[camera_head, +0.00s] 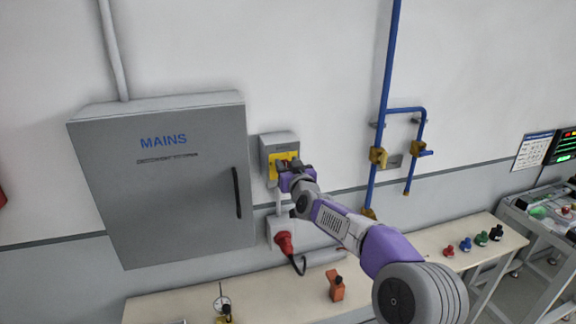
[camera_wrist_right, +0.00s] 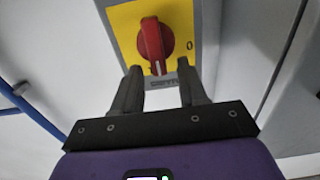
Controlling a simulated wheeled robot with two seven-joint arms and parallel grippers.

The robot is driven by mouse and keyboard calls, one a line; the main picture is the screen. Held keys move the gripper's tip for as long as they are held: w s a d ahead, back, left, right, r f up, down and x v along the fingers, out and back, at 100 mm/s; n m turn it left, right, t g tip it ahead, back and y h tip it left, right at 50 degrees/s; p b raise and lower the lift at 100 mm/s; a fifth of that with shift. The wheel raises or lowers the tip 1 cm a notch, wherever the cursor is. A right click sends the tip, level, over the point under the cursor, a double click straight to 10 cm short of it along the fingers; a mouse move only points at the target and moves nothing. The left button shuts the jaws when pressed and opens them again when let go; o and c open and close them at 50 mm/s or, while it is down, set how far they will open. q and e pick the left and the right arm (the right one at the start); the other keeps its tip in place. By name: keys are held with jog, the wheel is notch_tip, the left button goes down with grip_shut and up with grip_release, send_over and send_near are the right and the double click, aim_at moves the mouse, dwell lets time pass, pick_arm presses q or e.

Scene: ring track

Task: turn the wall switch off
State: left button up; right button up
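The wall switch (camera_head: 278,150) is a grey box with a yellow plate, on the wall right of the MAINS cabinet. In the right wrist view it has a red rotary knob (camera_wrist_right: 152,42) on the yellow plate (camera_wrist_right: 125,25). The knob's grip points down in that picture, and a "0" mark stands to its right. My right gripper (camera_wrist_right: 159,66) is open, its two fingers apart at the knob's lower end, one on each side. Whether they touch it I cannot tell. In the head view my right gripper (camera_head: 290,165) hides most of the knob. My left gripper is not in view.
The grey MAINS cabinet (camera_head: 165,215) stands out left of the switch. A red plug (camera_head: 284,243) with a cable is below it. Blue pipes (camera_head: 385,75) with brass valves run to the right. A bench (camera_head: 265,294) below carries an orange item (camera_head: 335,286) and several small coloured pieces.

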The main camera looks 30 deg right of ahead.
grip_shut()
jog(key=shift+a+n, duration=0.1)
jog(key=shift+n, duration=0.2)
jog(key=n, duration=0.1)
jog(key=n+p, duration=0.1)
jog(key=shift+w+a+n, duration=0.1)
jog(key=shift+a+n, duration=0.2)
jog(key=shift+a, duration=0.05)
jog(key=shift+w+a+f+n+b, duration=0.1)
jog(key=shift+a+f+n+b, duration=0.3)
jog(key=shift+n, duration=2.05)
jog(key=shift+w+a+f+n+b, duration=0.15)
jog(key=shift+f+n, duration=0.3)
jog(key=shift+n, duration=2.05)
jog(key=shift+s+a+f+n+b, duration=0.1)
jog(key=shift+a+f+n+b, duration=0.3)
jog(key=shift+n, duration=2.05)
jog(key=shift+d, duration=0.15)
